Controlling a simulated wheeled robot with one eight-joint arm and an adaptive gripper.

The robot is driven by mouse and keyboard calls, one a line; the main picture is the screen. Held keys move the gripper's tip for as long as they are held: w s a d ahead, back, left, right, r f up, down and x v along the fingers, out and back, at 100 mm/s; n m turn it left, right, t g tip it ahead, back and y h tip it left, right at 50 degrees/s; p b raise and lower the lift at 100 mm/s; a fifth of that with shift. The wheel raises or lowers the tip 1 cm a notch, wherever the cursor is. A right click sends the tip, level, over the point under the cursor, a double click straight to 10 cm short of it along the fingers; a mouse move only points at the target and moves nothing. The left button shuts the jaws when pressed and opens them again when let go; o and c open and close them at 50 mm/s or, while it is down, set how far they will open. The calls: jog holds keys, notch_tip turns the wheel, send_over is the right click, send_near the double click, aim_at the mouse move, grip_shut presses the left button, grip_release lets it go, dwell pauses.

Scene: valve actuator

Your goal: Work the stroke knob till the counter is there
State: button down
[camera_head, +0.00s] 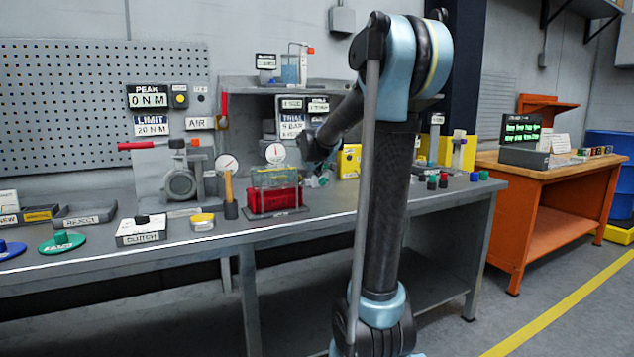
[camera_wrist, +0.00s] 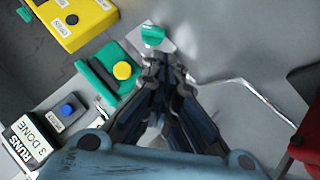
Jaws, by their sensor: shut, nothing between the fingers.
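A round teal knob (camera_wrist: 152,36) with a pale mark on its top sits on a light plate just beyond my fingertips in the wrist view. I cannot read a label on it, so I cannot tell if it is the stroke knob. My gripper (camera_wrist: 165,62) is shut and empty, its tips close to the knob; I cannot tell if they touch. In the head view my gripper (camera_head: 318,165) is dark and small, low over the bench behind the red tank.
A green block with a yellow button (camera_wrist: 122,70) lies left of my fingers. A small box with a blue button (camera_wrist: 67,109) and a yellow box (camera_wrist: 75,18) are further left. The red tank (camera_head: 275,198) stands near the bench's front edge.

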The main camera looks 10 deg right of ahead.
aim_at(324, 182)
jog(key=shift+w+r+x, duration=0.1)
jog(key=shift+r+x, duration=0.05)
jog(key=shift+x, duration=2.5)
jog(key=shift+w+r+x, duration=0.1)
jog(key=shift+x, duration=2.55)
jog(key=shift+a, duration=0.1)
